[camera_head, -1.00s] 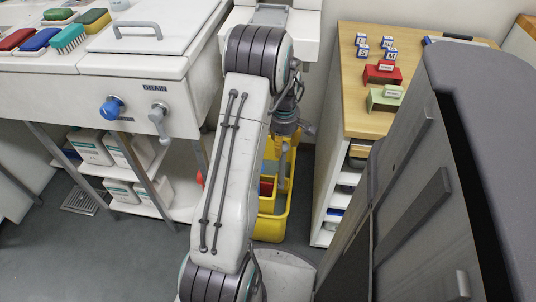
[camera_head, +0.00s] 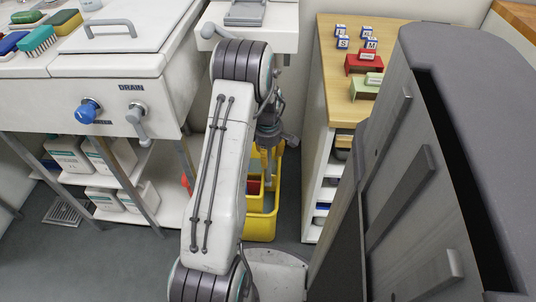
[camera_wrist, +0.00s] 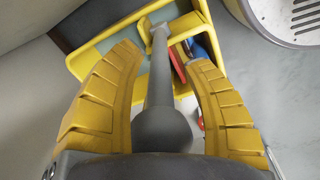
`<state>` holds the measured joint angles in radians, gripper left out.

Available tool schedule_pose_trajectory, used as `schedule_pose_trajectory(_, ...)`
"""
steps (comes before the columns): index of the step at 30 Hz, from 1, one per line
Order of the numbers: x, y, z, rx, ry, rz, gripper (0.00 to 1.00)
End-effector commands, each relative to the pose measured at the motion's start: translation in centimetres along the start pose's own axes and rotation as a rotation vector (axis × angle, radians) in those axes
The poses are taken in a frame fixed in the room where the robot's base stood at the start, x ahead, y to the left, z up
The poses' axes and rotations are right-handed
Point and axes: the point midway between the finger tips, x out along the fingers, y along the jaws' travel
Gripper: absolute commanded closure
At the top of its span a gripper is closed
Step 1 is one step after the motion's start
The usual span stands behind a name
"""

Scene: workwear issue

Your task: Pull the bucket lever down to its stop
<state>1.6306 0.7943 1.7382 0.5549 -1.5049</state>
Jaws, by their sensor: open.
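The yellow bucket (camera_head: 262,229) stands on the floor beyond my arm, partly hidden by it. In the wrist view its yellow frame (camera_wrist: 88,62) lies behind the lever. The lever (camera_wrist: 161,80) is a grey rod with a round knob (camera_wrist: 163,130) at its near end. My gripper (camera_wrist: 160,60) is open, with one yellow finger on each side of the lever. A gap shows between the rod and each finger. The knob sits deep between the fingers near the palm; whether it touches the palm cannot be told. In the head view my arm hides most of the gripper.
A wooden-topped shelf unit (camera_head: 338,95) stands close on the right of the bucket. A white sink bench with a blue knob (camera_head: 89,111) and a grey drain lever (camera_head: 138,122) is on the left. A large grey cabinet (camera_head: 470,120) fills the near right.

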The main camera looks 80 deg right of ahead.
Motion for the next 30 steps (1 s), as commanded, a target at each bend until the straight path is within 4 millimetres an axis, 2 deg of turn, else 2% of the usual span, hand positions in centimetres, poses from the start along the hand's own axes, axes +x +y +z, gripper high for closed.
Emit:
schedule_pose_trajectory(2, -0.01, 0.0, 0.0, 0.0, 0.0, 0.0, 0.55)
schedule_pose_trajectory(3, -0.01, 0.0, 0.0, 0.0, 0.0, 0.0, 0.52)
schedule_pose_trajectory(19, -0.02, -0.01, 0.0, 0.0, 0.0, 0.0, 0.99)
schedule_pose_trajectory(30, 0.15, -0.03, -0.26, -0.001, 0.001, 0.006, 1.0)
